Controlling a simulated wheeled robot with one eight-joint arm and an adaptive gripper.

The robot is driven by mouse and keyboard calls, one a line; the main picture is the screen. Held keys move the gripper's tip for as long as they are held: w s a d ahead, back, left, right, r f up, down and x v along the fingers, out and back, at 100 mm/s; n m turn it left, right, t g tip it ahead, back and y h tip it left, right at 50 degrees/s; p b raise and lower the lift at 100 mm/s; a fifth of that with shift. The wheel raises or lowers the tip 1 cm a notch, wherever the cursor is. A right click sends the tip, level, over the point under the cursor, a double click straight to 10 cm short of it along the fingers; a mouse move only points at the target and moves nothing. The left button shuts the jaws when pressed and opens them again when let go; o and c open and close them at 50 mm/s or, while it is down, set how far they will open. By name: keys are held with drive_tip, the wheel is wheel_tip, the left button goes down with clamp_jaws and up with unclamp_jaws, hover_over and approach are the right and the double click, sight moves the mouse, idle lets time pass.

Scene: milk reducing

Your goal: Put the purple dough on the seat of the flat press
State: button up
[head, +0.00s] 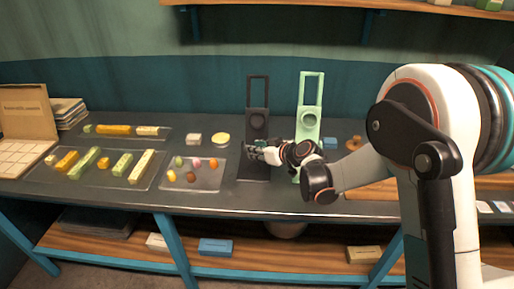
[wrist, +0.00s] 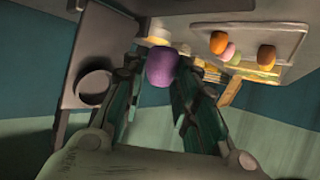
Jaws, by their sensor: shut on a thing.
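The purple dough (wrist: 162,66) is a rounded lump held between the two fingertips of my gripper (wrist: 163,76) in the wrist view. In the head view my gripper (head: 257,151) is in front of a dark press (head: 257,124); the dough cannot be made out there. The dark press stands upright with a looped top and a round part on its face. In the wrist view a dark grey press body with a round cup (wrist: 95,86) is left of the dough, apart from it. A pale green press (head: 309,116) stands to the right. I cannot tell which press is the flat one.
A clear tray (head: 207,186) with several coloured dough balls lies left of my gripper; it also shows in the wrist view (wrist: 285,62). A larger tray (head: 50,180) of yellow and green pieces is further left. A yellow round item (head: 221,139) stands behind.

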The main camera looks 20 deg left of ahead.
sight(257, 171)
drive_tip(key=shift+f+b, duration=1.05)
drive_tip(key=shift+f, duration=0.95)
drive_tip(key=shift+f+b, duration=0.6)
drive_tip(key=shift+f, duration=0.15)
drive_tip(key=shift+f+b, duration=0.4)
drive_tip(key=shift+b, duration=0.2)
drive_tip(key=o, duration=1)
drive_tip(key=shift+c, duration=0.2)
drive_tip(key=s+d+r+m+h, duration=0.2)
drive_tip(key=s+d+r, duration=0.3)
drive_tip(key=d, duration=0.3)
drive_tip(key=s+d+r+m+h, duration=0.1)
drive_tip(key=s+d+r, duration=0.35)
drive_tip(key=d, duration=0.45)
drive_tip(key=s+d+r+m+h, duration=0.2)
drive_tip(key=s+d+r, duration=0.35)
drive_tip(key=d, duration=0.25)
drive_tip(key=s+d+f+m+h, duration=0.1)
drive_tip(key=s+d+m+h, duration=0.5)
drive_tip(key=s+d, duration=1.1)
drive_tip(key=shift+s+d+m, duration=0.3)
drive_tip(key=shift+s, duration=0.75)
